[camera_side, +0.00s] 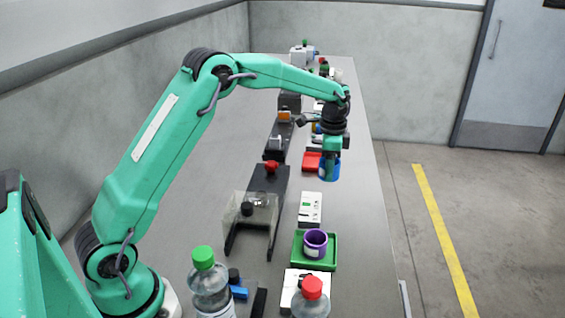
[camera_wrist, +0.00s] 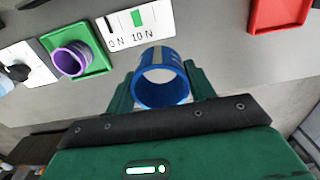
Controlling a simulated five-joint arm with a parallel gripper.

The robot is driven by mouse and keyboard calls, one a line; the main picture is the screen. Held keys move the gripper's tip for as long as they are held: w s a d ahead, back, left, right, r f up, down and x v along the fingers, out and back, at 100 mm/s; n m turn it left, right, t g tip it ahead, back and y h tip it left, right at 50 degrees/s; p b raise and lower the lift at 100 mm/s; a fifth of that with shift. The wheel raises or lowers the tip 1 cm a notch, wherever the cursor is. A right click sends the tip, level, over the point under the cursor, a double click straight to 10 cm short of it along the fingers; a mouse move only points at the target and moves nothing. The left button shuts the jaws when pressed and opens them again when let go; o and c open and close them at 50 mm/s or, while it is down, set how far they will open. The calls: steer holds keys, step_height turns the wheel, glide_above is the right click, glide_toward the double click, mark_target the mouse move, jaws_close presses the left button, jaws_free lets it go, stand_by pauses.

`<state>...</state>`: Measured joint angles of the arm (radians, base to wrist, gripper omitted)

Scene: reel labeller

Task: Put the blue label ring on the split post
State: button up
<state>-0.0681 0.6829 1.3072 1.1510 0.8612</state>
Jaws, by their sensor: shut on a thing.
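The blue label ring (camera_side: 330,172) is held in my gripper (camera_side: 331,155), above the right side of the bench beside a red tray (camera_side: 311,163). In the wrist view, the blue ring (camera_wrist: 180,66) sits between the two green fingers of my gripper (camera_wrist: 160,84), which touch it on both sides. Its open end faces the camera and bare bench shows through it. A pale strip runs along its wall. I cannot pick out the split post with certainty in either view.
A purple ring (camera_side: 316,241) stands in a green tray (camera_side: 326,266). A white plate marked 0 N and 10 N (camera_wrist: 140,22) lies beside that tray. A dark fixture with a red knob (camera_side: 270,167) and a clear guard stands to the left. Bottles (camera_side: 209,280) stand at the front.

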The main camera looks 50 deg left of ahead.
steer(key=s+a+r, duration=0.1)
steer(key=s+a, duration=0.4)
steer(key=s, duration=0.3)
steer(key=s+a+r, duration=0.1)
steer(key=s+a, duration=0.4)
steer(key=s, duration=0.3)
steer(key=shift+w+f, duration=0.1)
steer(key=shift+f, duration=3.1)
steer(key=shift+f, duration=1.85)
steer(key=shift+f, duration=0.15)
steer(key=o, duration=1)
steer(key=shift+o, duration=0.2)
